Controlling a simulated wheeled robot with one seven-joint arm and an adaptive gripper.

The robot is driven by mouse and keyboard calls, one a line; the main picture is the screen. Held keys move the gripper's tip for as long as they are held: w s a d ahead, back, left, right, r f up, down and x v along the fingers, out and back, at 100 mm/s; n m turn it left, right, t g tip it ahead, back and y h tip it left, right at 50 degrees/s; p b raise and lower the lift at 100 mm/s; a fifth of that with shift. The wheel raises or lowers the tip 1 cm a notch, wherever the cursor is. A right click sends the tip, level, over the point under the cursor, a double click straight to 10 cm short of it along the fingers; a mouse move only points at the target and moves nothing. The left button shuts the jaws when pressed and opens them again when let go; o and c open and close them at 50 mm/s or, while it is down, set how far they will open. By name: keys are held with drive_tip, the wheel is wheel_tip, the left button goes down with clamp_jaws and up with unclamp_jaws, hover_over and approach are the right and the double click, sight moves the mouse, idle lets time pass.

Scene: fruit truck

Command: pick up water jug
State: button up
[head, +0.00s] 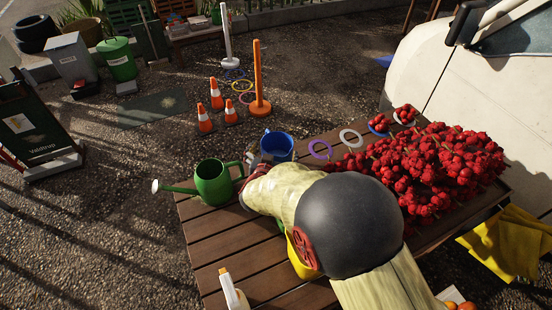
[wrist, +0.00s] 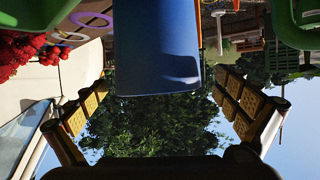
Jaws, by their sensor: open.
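A blue, open-topped vessel (head: 278,146), which looks like the water jug, stands upright on the slatted wooden table (head: 198,234) near its far edge. A green watering can (head: 213,183) with a long spout stands to its left. My gripper (head: 256,166) is just in front of the blue vessel, largely hidden by my own arm. In the wrist view, which is upside down, my gripper (wrist: 162,82) is open, its fingers wide apart. The blue vessel (wrist: 157,45) shows between and beyond them; I see no contact.
Red fruit (head: 440,170) is heaped on the right of the table. A purple ring (head: 320,149) and a white ring (head: 351,138) lie right of the blue vessel. A white spray bottle (head: 231,291) stands at the front left. A yellow container (head: 299,262) is partly hidden beside my arm.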

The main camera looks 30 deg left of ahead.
sight(279, 140)
drive_tip(key=b+x, duration=0.1)
drive_tip(key=x, duration=0.3)
drive_tip(key=shift+w+f, duration=0.1)
drive_tip(key=shift+c, duration=0.7)
drive_tip(key=shift+d, duration=0.1)
drive_tip(key=c, duration=1.9)
drive_tip(key=shift+o, duration=0.2)
